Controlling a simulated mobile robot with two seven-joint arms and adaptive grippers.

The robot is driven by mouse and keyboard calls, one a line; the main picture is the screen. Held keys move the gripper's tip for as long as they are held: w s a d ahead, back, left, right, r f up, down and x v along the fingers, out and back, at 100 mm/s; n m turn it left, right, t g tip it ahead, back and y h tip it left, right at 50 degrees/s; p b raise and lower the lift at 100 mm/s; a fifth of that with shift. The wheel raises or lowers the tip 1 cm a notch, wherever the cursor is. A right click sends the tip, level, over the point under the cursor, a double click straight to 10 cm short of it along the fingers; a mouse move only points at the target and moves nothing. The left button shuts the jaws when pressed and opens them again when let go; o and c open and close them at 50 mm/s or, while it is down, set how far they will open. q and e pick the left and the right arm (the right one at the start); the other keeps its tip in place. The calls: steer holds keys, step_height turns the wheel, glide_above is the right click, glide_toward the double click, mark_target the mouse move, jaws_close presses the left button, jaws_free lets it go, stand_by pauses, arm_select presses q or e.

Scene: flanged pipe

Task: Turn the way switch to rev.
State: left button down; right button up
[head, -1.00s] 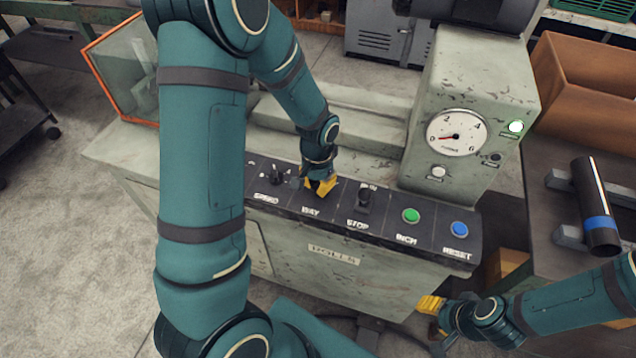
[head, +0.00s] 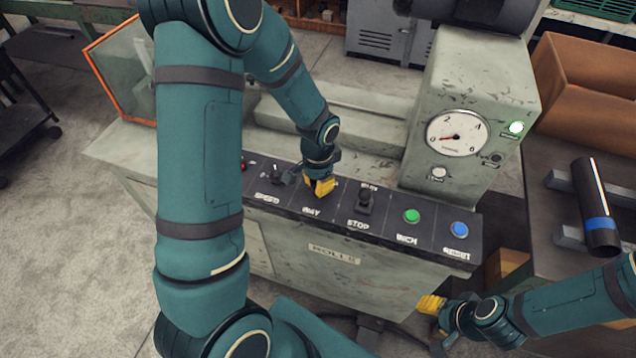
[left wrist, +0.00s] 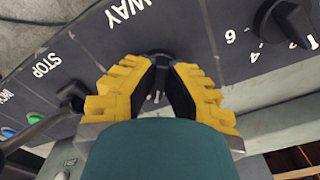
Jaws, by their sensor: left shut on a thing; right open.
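The way switch is a black knob above the WAY label on the dark control panel (head: 335,218). In the head view my left gripper (head: 320,188) covers it. In the left wrist view the yellow fingers (left wrist: 157,72) are closed around the way switch (left wrist: 156,98), whose dark body shows between them. Which mark the switch points to is hidden. My right gripper (head: 432,304) is open and empty, low in front of the machine and apart from it.
Beside the way switch are the speed knob (head: 277,175) and the stop switch (head: 365,199). A green inch button (head: 411,216) and blue reset button (head: 459,229) lie further right.

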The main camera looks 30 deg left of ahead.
arm_select(q)
steer(key=c, duration=1)
jaws_free()
steer(key=shift+w+r, duration=0.1)
steer(key=shift+r, duration=0.45)
step_height(320, 180, up, 11)
steer(key=shift+f, duration=0.1)
